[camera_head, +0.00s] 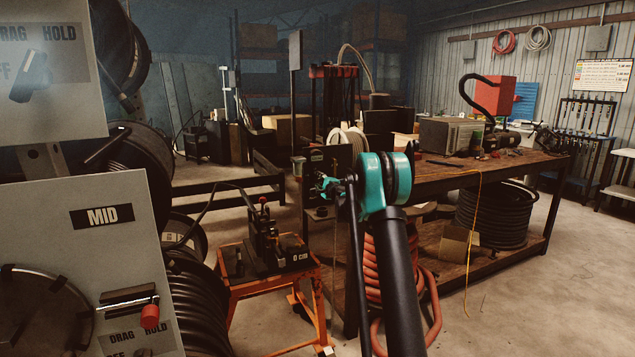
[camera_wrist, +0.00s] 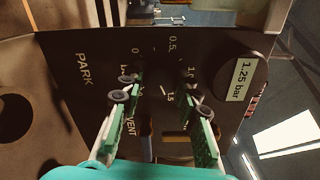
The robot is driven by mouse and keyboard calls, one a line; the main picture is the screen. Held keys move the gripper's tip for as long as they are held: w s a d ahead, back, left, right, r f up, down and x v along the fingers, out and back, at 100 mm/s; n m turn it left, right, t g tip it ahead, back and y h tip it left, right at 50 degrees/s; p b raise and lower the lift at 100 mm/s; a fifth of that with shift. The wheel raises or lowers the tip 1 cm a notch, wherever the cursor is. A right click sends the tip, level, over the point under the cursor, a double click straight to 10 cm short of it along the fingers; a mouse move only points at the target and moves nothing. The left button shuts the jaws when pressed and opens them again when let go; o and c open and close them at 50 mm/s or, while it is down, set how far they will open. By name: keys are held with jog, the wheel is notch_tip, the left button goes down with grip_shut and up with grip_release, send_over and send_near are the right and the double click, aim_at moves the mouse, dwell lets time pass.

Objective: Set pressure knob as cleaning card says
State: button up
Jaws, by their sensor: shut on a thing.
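In the wrist view a dark panel (camera_wrist: 85,85) carries the words PARK and VENT and a scale with 0, 0.5 and what look like 1.0 and 1.5 marks. My gripper (camera_wrist: 158,92) has its two green fingers around the dark pressure knob (camera_wrist: 160,82), which barely stands out from the panel. Its pointer direction cannot be made out. A pale label reading 1.25 bar (camera_wrist: 247,80) sits on a round dark part to the right. In the head view my teal gripper (camera_head: 328,186) is at the panel by the workbench's left end. I cannot identify a cleaning card for certain.
The wooden workbench (camera_head: 450,178) holds tools and boxes. An orange cart (camera_head: 262,282) with a device marked 0 cm stands left of my arm. Hose reels and grey panels marked MID (camera_head: 102,216) fill the left side. A printed chart (camera_head: 602,75) hangs at right. Floor is clear at right.

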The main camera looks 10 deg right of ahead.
jog(key=m, duration=1.3)
jog(key=shift+d, duration=0.1)
dwell(0.6)
jog(key=o, duration=1.1)
jog(key=v, duration=1.2)
jog(key=shift+r, duration=0.1)
